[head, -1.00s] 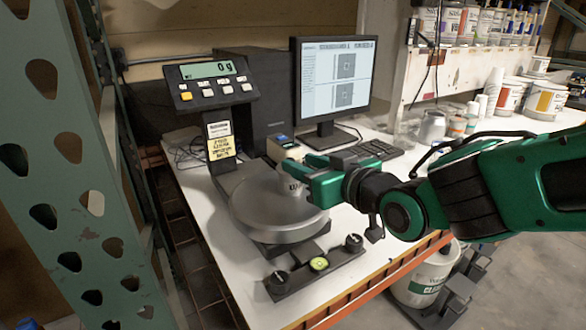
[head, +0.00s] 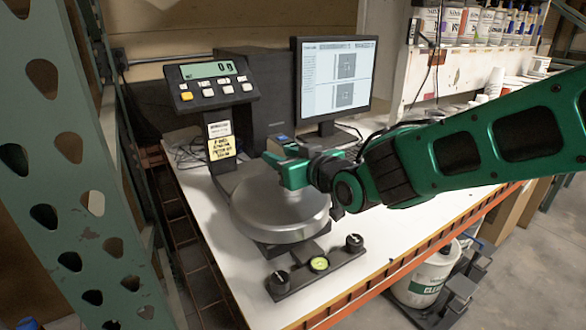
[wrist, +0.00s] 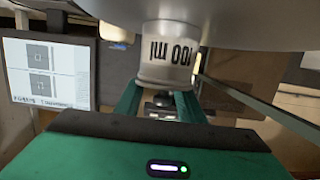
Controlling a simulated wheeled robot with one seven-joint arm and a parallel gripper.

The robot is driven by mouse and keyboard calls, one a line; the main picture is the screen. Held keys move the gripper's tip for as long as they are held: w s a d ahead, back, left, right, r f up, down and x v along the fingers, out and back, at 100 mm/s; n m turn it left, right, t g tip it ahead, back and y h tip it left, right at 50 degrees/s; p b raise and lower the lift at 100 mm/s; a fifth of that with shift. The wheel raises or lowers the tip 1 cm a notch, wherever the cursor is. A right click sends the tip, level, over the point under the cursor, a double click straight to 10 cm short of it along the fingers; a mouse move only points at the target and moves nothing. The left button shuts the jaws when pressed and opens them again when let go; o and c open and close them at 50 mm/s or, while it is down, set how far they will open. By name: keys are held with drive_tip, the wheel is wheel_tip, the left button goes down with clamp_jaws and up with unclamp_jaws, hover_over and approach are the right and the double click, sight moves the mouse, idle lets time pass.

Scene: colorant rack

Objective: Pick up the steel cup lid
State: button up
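A round steel pan of a scale (head: 280,212) sits on the bench, and it also fills the top of the wrist view (wrist: 225,22). A pale, upside-down-looking cup marked "100 ml" (wrist: 168,58) touches this pan in the wrist view. Its smooth grey end (wrist: 163,77) faces my fingers; I cannot tell whether that end is a separate lid.
The scale's display (head: 212,82) reads 0 g on a post behind the pan. A monitor (head: 337,78) and a small blue-topped device (head: 280,139) stand behind. Knobs and a level (head: 319,264) are in front. A green perforated upright (head: 70,150) stands left.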

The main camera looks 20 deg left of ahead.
drive_tip(key=shift+c, duration=0.3)
clamp_jaws()
drive_tip(key=shift+r, duration=0.1)
